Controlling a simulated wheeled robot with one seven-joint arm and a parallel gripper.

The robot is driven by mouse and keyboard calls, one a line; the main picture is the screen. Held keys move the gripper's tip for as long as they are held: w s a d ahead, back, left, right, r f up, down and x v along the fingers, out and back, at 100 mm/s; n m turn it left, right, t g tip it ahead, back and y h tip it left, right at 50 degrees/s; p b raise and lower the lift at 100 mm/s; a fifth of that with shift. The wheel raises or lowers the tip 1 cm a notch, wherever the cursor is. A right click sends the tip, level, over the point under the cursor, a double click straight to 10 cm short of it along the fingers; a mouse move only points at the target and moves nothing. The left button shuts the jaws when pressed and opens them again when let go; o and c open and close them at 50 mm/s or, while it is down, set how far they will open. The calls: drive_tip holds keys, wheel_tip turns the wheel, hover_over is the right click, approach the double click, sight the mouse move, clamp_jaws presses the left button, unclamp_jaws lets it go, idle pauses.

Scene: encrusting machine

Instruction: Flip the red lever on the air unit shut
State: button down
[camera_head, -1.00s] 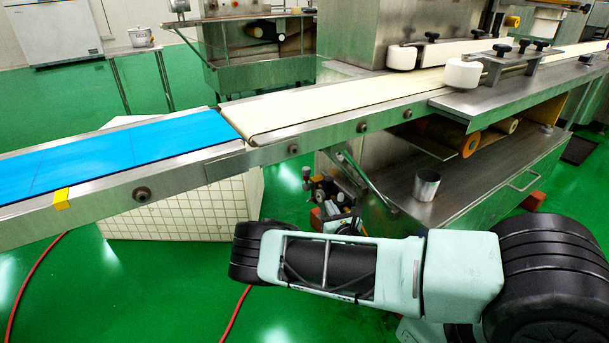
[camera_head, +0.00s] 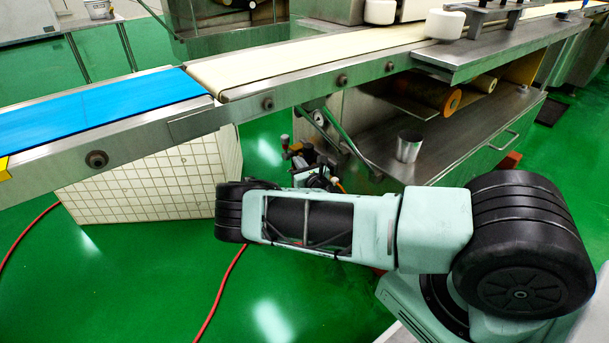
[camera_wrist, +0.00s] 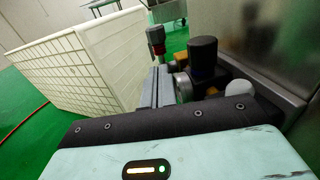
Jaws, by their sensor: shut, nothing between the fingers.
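The air unit (camera_head: 308,162) is a small cluster of dark and metal parts under the conveyor, partly hidden behind my arm in the head view. In the wrist view its black knob (camera_wrist: 203,54) and round silver fitting (camera_wrist: 182,86) stand just right of my gripper (camera_wrist: 158,86). My gripper's grey fingers are together and empty. A dark red part with a grey body (camera_wrist: 155,40) shows just beyond the fingertips; I cannot tell surely whether it is the red lever, or how it is turned. Contact with the fingers cannot be told.
A white tiled block (camera_head: 150,180) stands left of the unit. The conveyor frame (camera_head: 235,112) runs above it. A steel cabinet (camera_head: 470,150) with a metal cup (camera_head: 408,146) is to the right. A red hose (camera_head: 222,290) lies on the open green floor.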

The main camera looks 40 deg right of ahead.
sight(287, 146)
drive_tip(key=w+b, duration=0.1)
drive_tip(key=w, duration=0.1)
drive_tip(key=w+b, duration=0.1)
drive_tip(key=w, duration=0.1)
drive_tip(key=w+d+b, duration=0.1)
drive_tip(key=w, duration=0.1)
drive_tip(key=shift+f, duration=0.15)
drive_tip(key=shift+w+d+r, duration=0.1)
drive_tip(key=shift+w+r, duration=0.1)
drive_tip(key=shift+w, duration=0.3)
